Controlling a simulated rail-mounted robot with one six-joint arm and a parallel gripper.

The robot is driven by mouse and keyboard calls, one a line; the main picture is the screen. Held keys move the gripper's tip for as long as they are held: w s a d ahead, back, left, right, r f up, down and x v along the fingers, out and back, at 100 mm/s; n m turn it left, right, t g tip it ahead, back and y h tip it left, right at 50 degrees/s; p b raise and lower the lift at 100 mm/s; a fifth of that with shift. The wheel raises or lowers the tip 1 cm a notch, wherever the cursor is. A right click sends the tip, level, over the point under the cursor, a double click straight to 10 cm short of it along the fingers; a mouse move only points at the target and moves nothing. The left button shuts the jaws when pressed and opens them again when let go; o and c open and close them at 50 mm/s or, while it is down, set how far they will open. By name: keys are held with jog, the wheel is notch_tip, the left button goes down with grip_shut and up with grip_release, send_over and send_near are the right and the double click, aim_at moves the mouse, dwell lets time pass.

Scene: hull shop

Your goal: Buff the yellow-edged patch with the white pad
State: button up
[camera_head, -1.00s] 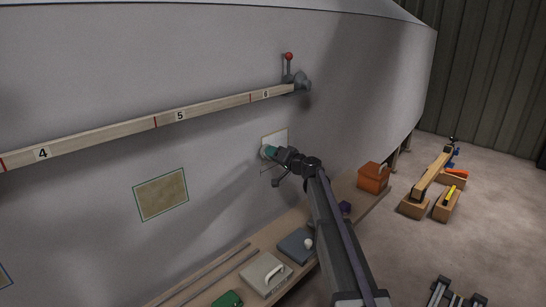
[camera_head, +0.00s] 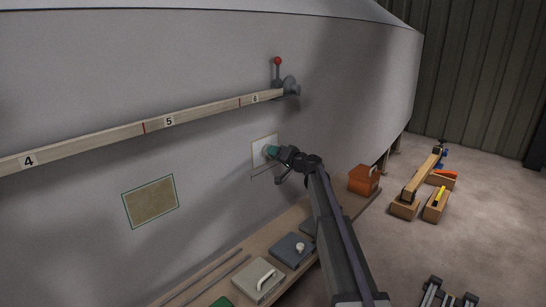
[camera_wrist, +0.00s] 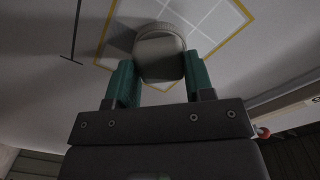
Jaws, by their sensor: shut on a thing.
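My gripper (camera_head: 272,151) is shut on the white pad (camera_wrist: 160,58), which sits between its green fingers in the wrist view. The pad is in front of the yellow-edged patch (camera_head: 258,144), a pale square on the hull's side. In the wrist view the patch (camera_wrist: 212,22) shows a yellow border and light grid lines, and the pad overlaps its lower part. The pad is at or very near the surface; I cannot tell if it touches. The pad and fingers hide part of the patch.
A tan patch with a green edge (camera_head: 150,202) lies to the left. A numbered wooden batten (camera_head: 105,139) runs above, ending at a red-knobbed clamp (camera_head: 286,84). A bench (camera_head: 220,262) below holds handled blocks (camera_head: 258,281) and an orange box (camera_head: 363,180).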

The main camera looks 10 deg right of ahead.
jog(key=shift+w+d, duration=1.1)
jog(key=shift+d, duration=0.3)
jog(key=shift+w+d, duration=1.1)
jog(key=shift+d, duration=0.3)
notch_tip(320, 180, down, 2)
jog(key=shift+s+f+b, duration=0.1)
jog(key=shift+b, duration=0.95)
jog(key=shift+s+a, duration=1.45)
jog(key=shift+a, duration=0.4)
jog(key=shift+s+a, duration=1.45)
jog(key=shift+a, duration=0.45)
jog(key=shift+s+a, duration=1.45)
jog(key=shift+a, duration=0.4)
jog(key=shift+o, duration=1.4)
jog(key=shift+c, duration=1.4)
jog(key=shift+s+d, duration=0.4)
jog(key=shift+s, duration=0.05)
